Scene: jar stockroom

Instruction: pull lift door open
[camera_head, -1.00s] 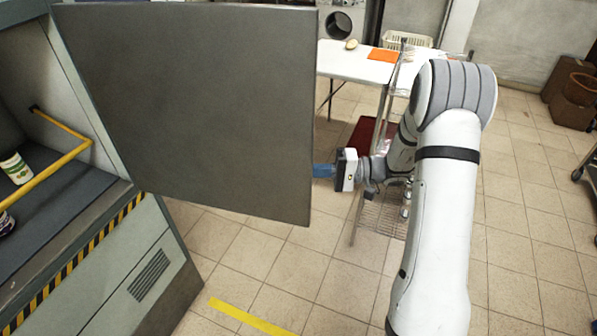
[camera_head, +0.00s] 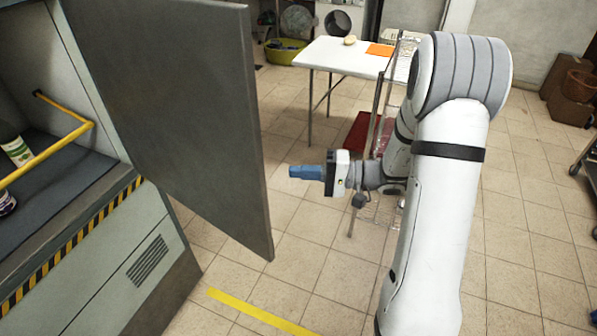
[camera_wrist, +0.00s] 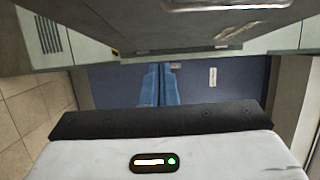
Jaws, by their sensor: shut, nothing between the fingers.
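The lift door (camera_head: 165,110) is a large dark grey panel in the head view. It stands swung out from the lift (camera_head: 30,85) at the left, which is open. Its free edge faces right. My gripper (camera_head: 291,172) is to the right of that edge, its blue fingers together and pointing left, with a visible gap to the door and nothing held. In the wrist view the blue fingers (camera_wrist: 160,88) lie side by side. A dark grey slab crosses the top there; I cannot tell for sure that it is the door. No handle shows in the head view.
A yellow bar (camera_head: 50,158) crosses the lift opening, with jars (camera_head: 17,150) behind it. Behind my arm are a wire rack (camera_head: 378,120) and a white table (camera_head: 342,56). A yellow floor strip (camera_head: 258,312) lies in front; tiled floor around is clear.

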